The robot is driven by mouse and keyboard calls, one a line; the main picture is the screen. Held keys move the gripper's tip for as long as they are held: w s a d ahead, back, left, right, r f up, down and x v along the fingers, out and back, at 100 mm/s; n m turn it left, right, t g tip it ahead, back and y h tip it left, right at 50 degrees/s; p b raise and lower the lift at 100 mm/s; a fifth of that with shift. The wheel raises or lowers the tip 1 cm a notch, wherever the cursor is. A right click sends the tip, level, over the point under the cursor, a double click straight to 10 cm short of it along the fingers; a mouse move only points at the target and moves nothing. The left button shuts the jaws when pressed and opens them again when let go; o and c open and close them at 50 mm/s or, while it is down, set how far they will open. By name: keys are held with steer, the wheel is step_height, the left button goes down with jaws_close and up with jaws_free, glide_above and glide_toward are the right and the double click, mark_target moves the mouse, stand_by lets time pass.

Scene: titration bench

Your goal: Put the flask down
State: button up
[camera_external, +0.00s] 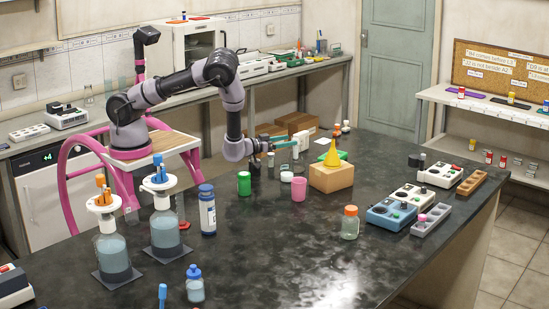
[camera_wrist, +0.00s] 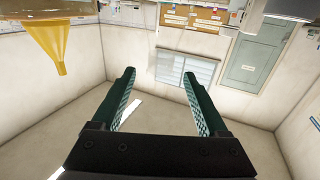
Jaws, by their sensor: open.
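My gripper (camera_external: 284,144) is over the far part of the dark bench, left of the yellow funnel. In the wrist view my gripper (camera_wrist: 160,82) has its two green fingers spread apart, with nothing visible between them. Two flask-like vessels with grey liquid, a left one (camera_external: 113,257) and a right one (camera_external: 165,232), stand on dark mats at the bench's left, well away from my gripper. Small clear glassware (camera_external: 296,152) shows close by my gripper; its shape is too small to tell. I cannot tell which vessel is the task's flask.
A pink cup (camera_external: 298,189), a white round container (camera_external: 286,177) and a green can (camera_external: 244,184) stand near my gripper. An orange-capped jar (camera_external: 350,224) stands nearer. The front middle of the bench (camera_external: 290,260) is clear.

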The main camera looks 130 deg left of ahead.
steer(key=shift+v, duration=2.3)
